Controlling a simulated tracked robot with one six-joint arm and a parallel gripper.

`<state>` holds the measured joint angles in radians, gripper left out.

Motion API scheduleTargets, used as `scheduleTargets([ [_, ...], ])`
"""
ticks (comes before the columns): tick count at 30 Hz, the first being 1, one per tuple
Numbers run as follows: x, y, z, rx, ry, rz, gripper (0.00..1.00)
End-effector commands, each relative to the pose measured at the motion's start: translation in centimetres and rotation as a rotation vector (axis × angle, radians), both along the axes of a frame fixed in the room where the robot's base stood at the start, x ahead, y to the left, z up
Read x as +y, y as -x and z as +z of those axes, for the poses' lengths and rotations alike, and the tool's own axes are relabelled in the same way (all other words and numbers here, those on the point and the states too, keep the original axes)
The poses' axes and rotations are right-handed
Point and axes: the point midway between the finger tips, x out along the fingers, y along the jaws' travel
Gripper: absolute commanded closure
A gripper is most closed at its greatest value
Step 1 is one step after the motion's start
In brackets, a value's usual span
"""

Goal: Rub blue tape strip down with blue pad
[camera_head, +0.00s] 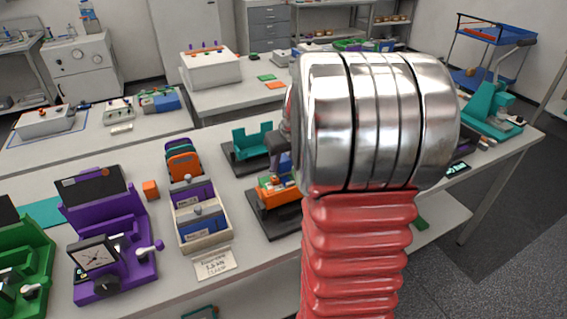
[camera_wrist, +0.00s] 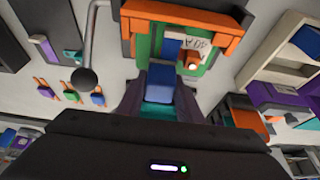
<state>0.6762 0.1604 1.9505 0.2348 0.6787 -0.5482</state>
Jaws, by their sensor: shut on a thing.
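My gripper (camera_wrist: 160,92) is shut on the blue pad (camera_wrist: 160,84), which sits between its dark fingers in the wrist view. Just beyond the pad is an orange and green fixture (camera_wrist: 180,12). A blue strip (camera_wrist: 172,46) lies on its green face, in line with the pad. I cannot tell whether pad and strip touch. A white tag with dark marks lies beside the strip. In the head view the orange fixture (camera_head: 277,190) stands on a black base, partly hidden behind my arm. The gripper's fingertips and the pad are not clear there.
A pale wooden tray (camera_head: 205,243) with purple and blue pieces stands left of the fixture, a label card (camera_head: 215,264) before it. A purple device (camera_head: 118,262) with a dial stands further left. A teal holder (camera_head: 252,148) is behind. Small coloured pieces (camera_wrist: 71,96) lie left in the wrist view.

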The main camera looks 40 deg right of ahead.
Motion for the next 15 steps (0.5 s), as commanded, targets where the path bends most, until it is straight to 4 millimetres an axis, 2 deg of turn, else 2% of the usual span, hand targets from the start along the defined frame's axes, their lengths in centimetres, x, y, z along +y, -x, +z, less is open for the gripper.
scheduleTargets([
  [15, 0.28, 0.91, -0.17, 0.000, 0.000, -0.001, 0.85],
])
